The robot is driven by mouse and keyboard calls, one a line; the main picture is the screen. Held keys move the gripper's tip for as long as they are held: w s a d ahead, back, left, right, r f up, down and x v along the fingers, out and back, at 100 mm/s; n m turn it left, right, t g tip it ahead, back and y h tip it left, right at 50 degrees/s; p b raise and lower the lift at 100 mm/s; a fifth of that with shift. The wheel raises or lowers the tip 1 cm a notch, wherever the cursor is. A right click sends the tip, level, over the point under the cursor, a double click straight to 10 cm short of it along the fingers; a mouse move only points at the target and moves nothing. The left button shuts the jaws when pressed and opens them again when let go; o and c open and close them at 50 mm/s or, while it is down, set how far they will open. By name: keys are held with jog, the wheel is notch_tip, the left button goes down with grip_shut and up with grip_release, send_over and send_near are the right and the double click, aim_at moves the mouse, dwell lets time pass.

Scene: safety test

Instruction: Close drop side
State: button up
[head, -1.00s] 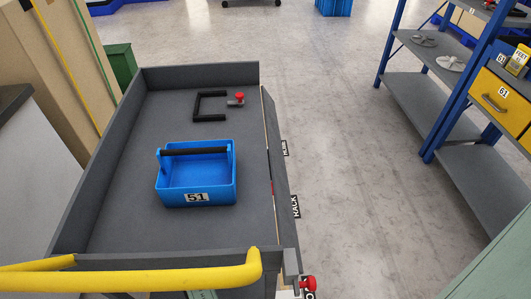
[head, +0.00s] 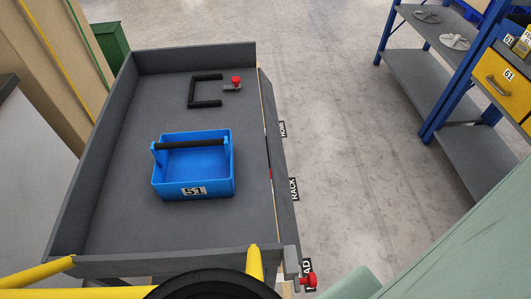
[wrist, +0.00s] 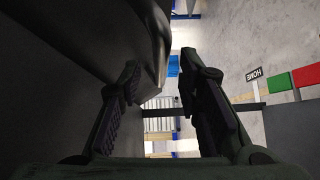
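The cart has a grey bed (head: 120,215) with raised walls at the left, far and near sides. On its right edge, the drop side (head: 281,165) hangs down, showing as a narrow dark panel. A red knob (head: 310,280) sits at the near right corner, and another red knob (head: 236,80) on a small bracket is at the far right of the bed.
A yellow rail (head: 38,273) crosses the near end. Blue-framed shelving (head: 420,85) with a yellow drawer (head: 496,92) stands right. The floor (head: 345,130) between is clear.

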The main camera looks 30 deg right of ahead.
jog(key=shift+x, duration=0.85)
jog(key=shift+c, duration=0.2)
grip_shut()
